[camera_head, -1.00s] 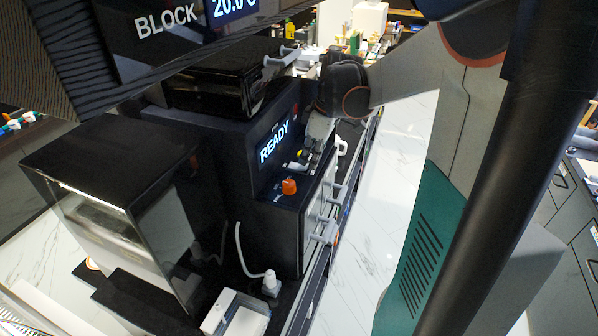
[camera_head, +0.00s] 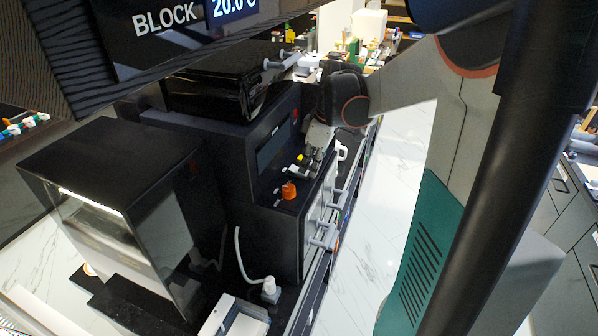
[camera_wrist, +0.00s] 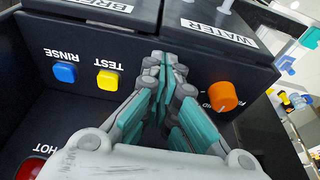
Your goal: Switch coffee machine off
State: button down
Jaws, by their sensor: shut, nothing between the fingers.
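The coffee machine (camera_head: 230,150) is a dark boxy unit in the middle of the head view. Its front display (camera_head: 277,146) is dark now. An orange knob (camera_head: 288,191) sits on its front ledge and also shows in the wrist view (camera_wrist: 223,97). My gripper (camera_head: 305,166) is at the ledge, just beyond the knob. In the wrist view my gripper (camera_wrist: 165,75) is shut and empty, between a yellow TEST button (camera_wrist: 108,80) and the knob. A blue RINSE button (camera_wrist: 64,73) is farther left. The fingertips hide part of the panel, so contact cannot be told.
A black glass-fronted cabinet (camera_head: 110,175) stands left of the machine. A pale hose runs down to a white fitting (camera_head: 269,288) near a white box (camera_head: 235,318). A panel reading BLOCK (camera_head: 165,20) overhangs above. Pale floor (camera_head: 385,190) is clear at right.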

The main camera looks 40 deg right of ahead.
jog(key=shift+r, duration=0.1)
jog(key=shift+w+a+p+v, duration=0.1)
jog(key=shift+w+p+v, duration=0.1)
jog(key=shift+p+v, duration=0.6)
jog(key=shift+w+a+p+v, duration=0.2)
jog(key=shift+p+v, duration=0.25)
jog(key=shift+v, duration=0.65)
jog(key=v, duration=0.7)
jog(key=shift+r, duration=0.25)
jog(key=shift+s+d, duration=0.1)
jog(key=shift+s, duration=0.05)
